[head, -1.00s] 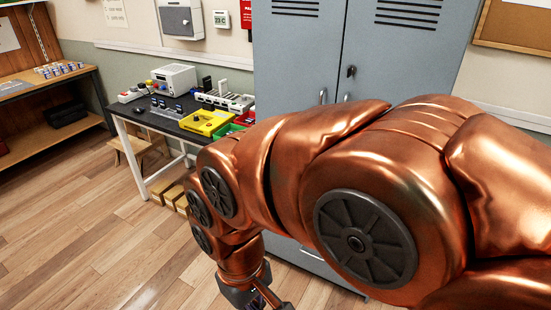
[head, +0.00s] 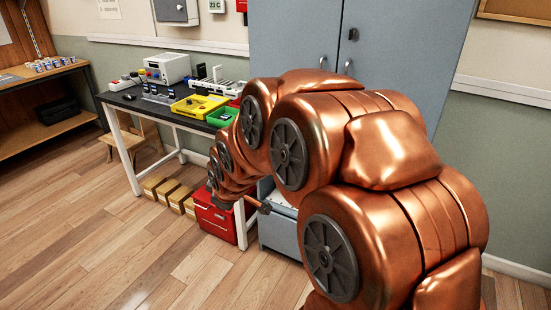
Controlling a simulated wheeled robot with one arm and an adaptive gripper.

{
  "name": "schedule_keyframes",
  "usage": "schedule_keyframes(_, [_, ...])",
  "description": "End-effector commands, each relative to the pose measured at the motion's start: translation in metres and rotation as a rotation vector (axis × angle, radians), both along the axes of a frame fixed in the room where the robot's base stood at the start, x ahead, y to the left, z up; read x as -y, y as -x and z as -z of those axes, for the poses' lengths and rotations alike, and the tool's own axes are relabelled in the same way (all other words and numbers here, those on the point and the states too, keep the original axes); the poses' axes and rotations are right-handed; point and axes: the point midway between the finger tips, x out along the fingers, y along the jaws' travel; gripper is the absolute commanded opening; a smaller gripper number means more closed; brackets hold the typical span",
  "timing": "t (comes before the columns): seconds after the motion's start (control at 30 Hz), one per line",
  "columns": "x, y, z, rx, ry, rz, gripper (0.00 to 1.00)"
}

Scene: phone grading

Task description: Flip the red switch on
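A white strip-like unit (head: 122,84) with small red parts lies at the far left end of the dark-topped workbench (head: 128,102) in the head view. One red part may be the red switch, but it is too small to be sure or to tell its position. My gripper (head: 222,203) is dark grey and hangs low in front of the bench, below the tabletop and well to the right of the strip. It is partly hidden by my copper arm, and its fingers are not clear. Nothing can be made out in it.
The bench also bears a white instrument (head: 168,68), a yellow tray (head: 198,106), a green tray (head: 222,117) and a white rack. A red box (head: 213,222) and cardboard boxes (head: 168,190) stand beneath. A grey cabinet (head: 400,60) stands right. Floor at left is clear.

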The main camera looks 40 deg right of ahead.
Motion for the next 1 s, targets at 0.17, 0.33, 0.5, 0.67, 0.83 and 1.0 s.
schedule_keyframes(0.17, [0.065,-0.059,0.044,0.178,0.178,-0.106,0.0])
schedule_keyframes(0.33, [0.13,-0.099,0.064,0.34,0.397,-0.186,0.0])
schedule_keyframes(0.5, [0.196,-0.118,0.079,0.472,0.649,-0.23,0.0])
schedule_keyframes(0.67, [0.251,-0.118,0.089,0.558,0.886,-0.238,0.0])
schedule_keyframes(0.83, [0.287,-0.109,0.092,0.6,1.065,-0.226,0.0])
schedule_keyframes(1.0, [0.3,-0.103,0.089,0.615,1.145,-0.218,0.0])
